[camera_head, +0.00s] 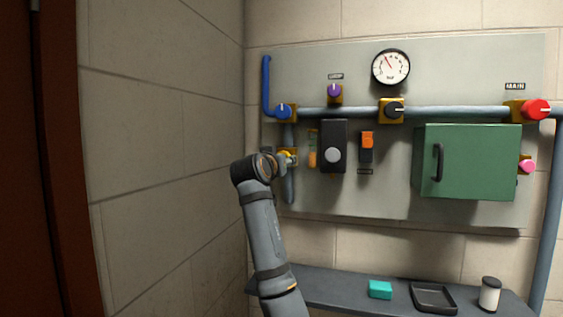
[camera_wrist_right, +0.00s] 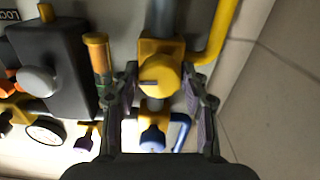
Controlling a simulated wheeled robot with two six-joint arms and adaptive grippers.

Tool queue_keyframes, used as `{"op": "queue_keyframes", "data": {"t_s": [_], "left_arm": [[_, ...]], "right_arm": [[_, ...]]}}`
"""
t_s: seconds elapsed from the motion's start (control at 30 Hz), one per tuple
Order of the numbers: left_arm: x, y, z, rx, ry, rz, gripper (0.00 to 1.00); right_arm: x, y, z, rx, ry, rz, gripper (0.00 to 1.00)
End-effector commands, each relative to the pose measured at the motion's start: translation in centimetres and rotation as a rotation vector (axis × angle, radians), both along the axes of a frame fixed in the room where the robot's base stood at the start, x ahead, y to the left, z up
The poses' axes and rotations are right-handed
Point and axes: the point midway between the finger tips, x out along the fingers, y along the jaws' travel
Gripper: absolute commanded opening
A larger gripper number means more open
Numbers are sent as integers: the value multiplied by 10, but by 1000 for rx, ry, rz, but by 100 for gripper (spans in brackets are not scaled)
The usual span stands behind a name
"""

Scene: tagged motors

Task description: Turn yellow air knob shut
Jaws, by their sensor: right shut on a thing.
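The yellow air knob (camera_wrist_right: 160,76) sits on a yellow square block on the grey pipe in the right wrist view. A grey pointer mark lies about level across its left half. My right gripper (camera_wrist_right: 160,84) has one finger on each side of the knob and is shut on it. In the head view the right gripper (camera_head: 284,159) reaches the panel's lower left, and the yellow knob (camera_head: 289,154) is mostly hidden behind it. My left gripper is not in view.
The blue knob (camera_head: 283,111) sits just above the yellow one. A sight tube (camera_head: 312,150) and black box (camera_head: 333,150) stand close to the right. A green cabinet (camera_head: 480,160) juts out farther right. A shelf (camera_head: 340,287) below holds a teal block (camera_head: 380,289).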

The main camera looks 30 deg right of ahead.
Motion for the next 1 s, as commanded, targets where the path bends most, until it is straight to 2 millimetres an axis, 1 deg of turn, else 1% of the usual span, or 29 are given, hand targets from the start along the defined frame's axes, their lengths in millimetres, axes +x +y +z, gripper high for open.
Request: {"op": "queue_keyframes", "data": {"t_s": [0.17,0.57,1.0], "left_arm": [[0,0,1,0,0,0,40],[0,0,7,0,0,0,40],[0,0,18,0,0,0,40]], "right_arm": [[0,0,1,-77,90,0,13],[-1,-1,2,-321,374,0,13],[-1,-1,3,-592,692,0,13]]}}
